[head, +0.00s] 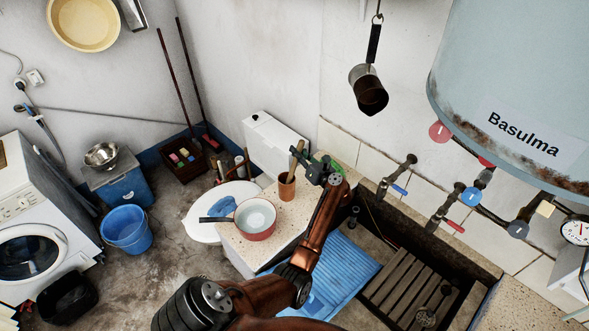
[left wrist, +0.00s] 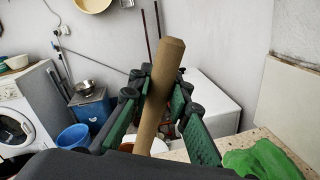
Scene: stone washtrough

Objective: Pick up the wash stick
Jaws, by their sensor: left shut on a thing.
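The wash stick (head: 296,158) is a plain light-brown wooden stick. It stands a little tilted over a brown cup (head: 287,190) on the speckled stone ledge (head: 272,227). Its lower end shows at the cup's mouth, and I cannot tell whether it is inside. My left gripper (head: 304,159) comes in from the right of the stick and is shut on it. In the left wrist view the stick (left wrist: 161,92) stands between the green-padded fingers (left wrist: 160,108), its top end rising above them. My right gripper is not in view.
A red-rimmed pan (head: 255,219) with a blue cloth (head: 221,207) by its handle stands near the cup. A green cloth (left wrist: 262,160) lies close to the gripper. Taps (head: 400,172) stick out from the wall. The trough holds a blue washboard (head: 345,265) and a slatted rack (head: 402,287).

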